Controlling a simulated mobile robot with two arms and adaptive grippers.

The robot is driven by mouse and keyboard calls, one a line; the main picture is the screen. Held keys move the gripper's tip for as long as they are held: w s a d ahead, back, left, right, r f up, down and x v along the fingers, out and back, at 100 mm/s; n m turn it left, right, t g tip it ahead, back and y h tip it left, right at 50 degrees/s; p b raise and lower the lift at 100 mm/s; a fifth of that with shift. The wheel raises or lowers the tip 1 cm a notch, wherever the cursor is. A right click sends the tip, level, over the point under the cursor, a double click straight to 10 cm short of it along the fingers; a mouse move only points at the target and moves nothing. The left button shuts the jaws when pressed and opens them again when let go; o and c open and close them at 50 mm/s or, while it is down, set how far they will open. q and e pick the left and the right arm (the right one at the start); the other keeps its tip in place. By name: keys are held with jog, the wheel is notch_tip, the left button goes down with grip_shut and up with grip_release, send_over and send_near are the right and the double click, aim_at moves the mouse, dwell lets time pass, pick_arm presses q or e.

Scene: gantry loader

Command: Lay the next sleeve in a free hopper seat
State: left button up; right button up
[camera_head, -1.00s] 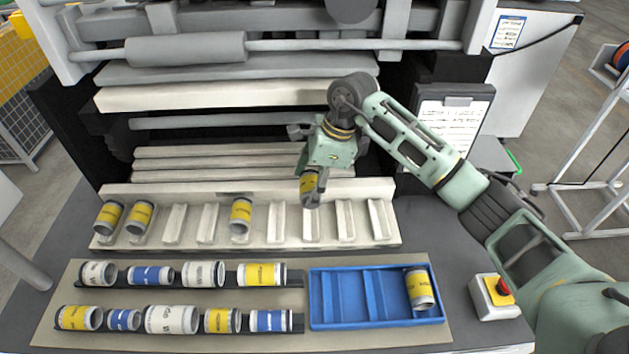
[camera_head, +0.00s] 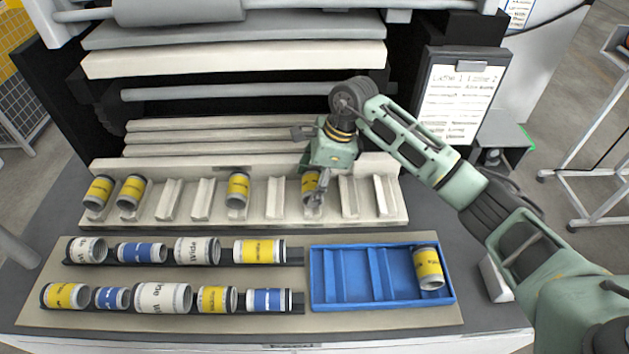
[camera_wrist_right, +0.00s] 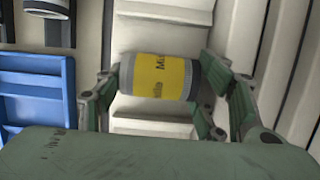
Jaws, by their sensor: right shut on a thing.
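My right gripper (camera_head: 316,194) is shut on a yellow sleeve (camera_head: 309,183) with grey ends, at a seat in the right part of the cream hopper (camera_head: 262,213). In the right wrist view the yellow sleeve (camera_wrist_right: 160,76) lies between the two fingers (camera_wrist_right: 165,95). I cannot tell whether it touches the seat. Two yellow sleeves (camera_head: 101,190) (camera_head: 131,191) sit in the leftmost hopper seats, and another yellow sleeve (camera_head: 238,188) sits near the middle. Several seats between and right of them are empty. My left gripper is not in view.
Two racks in front hold white, blue and yellow sleeves (camera_head: 197,250). A blue tray (camera_head: 345,303) has a tilted yellow sleeve (camera_head: 428,268) in its right compartment. A clipboard (camera_head: 459,105) stands behind my right arm. Machine bars (camera_head: 235,62) lie above the hopper.

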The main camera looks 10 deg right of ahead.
jog(key=shift+r, duration=0.1)
jog(key=o, duration=1.6)
jog(key=shift+c, duration=0.2)
jog(key=w+a+p+v, duration=0.1)
jog(key=p+v, duration=0.2)
jog(key=v, duration=1.4)
jog(key=shift+s+a+r, duration=0.3)
jog(key=shift+s+r, duration=0.2)
jog(key=shift+r, duration=0.1)
jog(key=shift+f, duration=0.1)
